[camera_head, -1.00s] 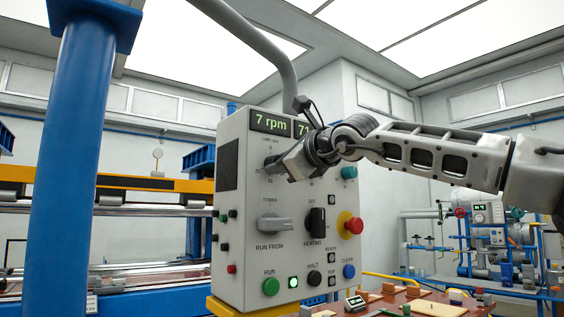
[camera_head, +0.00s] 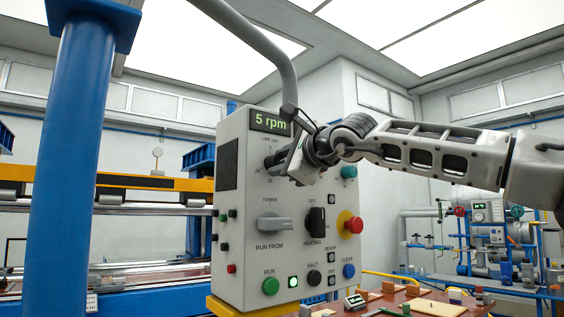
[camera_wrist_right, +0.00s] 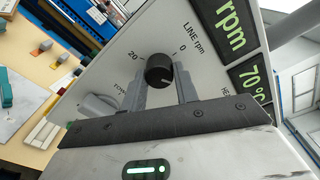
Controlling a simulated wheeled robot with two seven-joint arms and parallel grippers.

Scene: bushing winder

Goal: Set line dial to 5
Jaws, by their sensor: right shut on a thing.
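The line dial is a black round knob (camera_wrist_right: 159,70) under the label "LINE rpm" in the right wrist view, with the scale marks 0 and 20 showing. My right gripper (camera_wrist_right: 160,84) is shut on it, one finger on each side. In the head view the right gripper (camera_head: 283,162) is at the upper part of the grey control panel (camera_head: 235,275) and hides much of the dial. The green display (camera_head: 270,121) above the dial reads "5 rpm". My left gripper is not in view.
Below the dial are a grey tower lever (camera_head: 274,223), a black heating knob (camera_head: 315,220), a red mushroom button (camera_head: 350,225) and a green run button (camera_head: 270,286). A blue post (camera_head: 75,160) stands at the left. A bench (camera_head: 400,305) with small parts lies at lower right.

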